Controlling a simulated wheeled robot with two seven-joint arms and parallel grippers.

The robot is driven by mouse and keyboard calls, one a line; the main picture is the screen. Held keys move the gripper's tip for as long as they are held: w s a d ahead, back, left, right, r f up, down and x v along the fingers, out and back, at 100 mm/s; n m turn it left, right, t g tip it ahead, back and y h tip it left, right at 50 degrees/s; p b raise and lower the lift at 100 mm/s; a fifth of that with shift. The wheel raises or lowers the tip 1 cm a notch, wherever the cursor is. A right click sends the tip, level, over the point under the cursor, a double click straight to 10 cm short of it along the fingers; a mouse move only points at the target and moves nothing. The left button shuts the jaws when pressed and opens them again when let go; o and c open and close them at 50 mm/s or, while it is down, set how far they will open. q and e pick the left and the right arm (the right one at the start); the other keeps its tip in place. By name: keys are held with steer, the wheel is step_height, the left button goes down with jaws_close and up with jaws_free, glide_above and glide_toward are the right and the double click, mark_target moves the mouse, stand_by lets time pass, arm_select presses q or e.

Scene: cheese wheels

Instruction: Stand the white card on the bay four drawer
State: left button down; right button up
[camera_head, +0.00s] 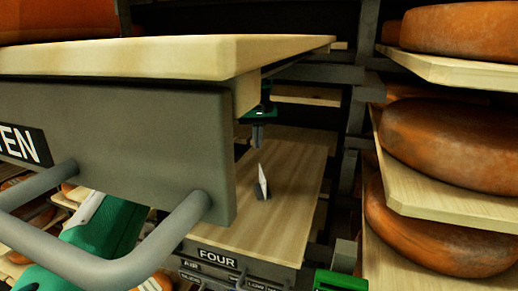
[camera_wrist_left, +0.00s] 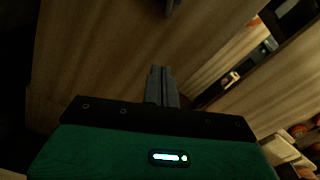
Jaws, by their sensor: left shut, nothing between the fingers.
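The white card (camera_head: 262,181) stands upright, leaning a little, in a small dark foot on the wooden top of the bay four drawer (camera_head: 290,215). The drawer's front carries a FOUR label. My left gripper (camera_head: 257,146) is just above the card, pointing down, shut and empty, apart from it. In the left wrist view its closed fingers (camera_wrist_left: 160,72) show over bare wood. A small dark piece at that view's top edge may be the card's foot; I cannot tell. A green part of my right gripper (camera_head: 340,281) shows at the bottom; its fingers are hidden.
The drawer labelled TEN (camera_head: 130,115), with a grey bar handle (camera_head: 120,262), juts out at the near left and hides most of my left arm. Shelves with orange cheese wheels (camera_head: 445,140) stand at the right. The wood around the card is clear.

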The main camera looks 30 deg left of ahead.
mark_target(262, 190)
arm_select(q)
step_height(262, 190, down, 8)
steer(key=p, duration=0.3)
steer(key=shift+s+d+f, duration=0.15)
steer(key=shift+s+d, duration=0.1)
steer(key=shift+s, duration=0.05)
steer(key=shift+s+d+p, duration=0.95)
steer(key=shift+s, duration=0.2)
steer(key=shift+s+d+f, duration=0.1)
steer(key=shift+f, duration=0.05)
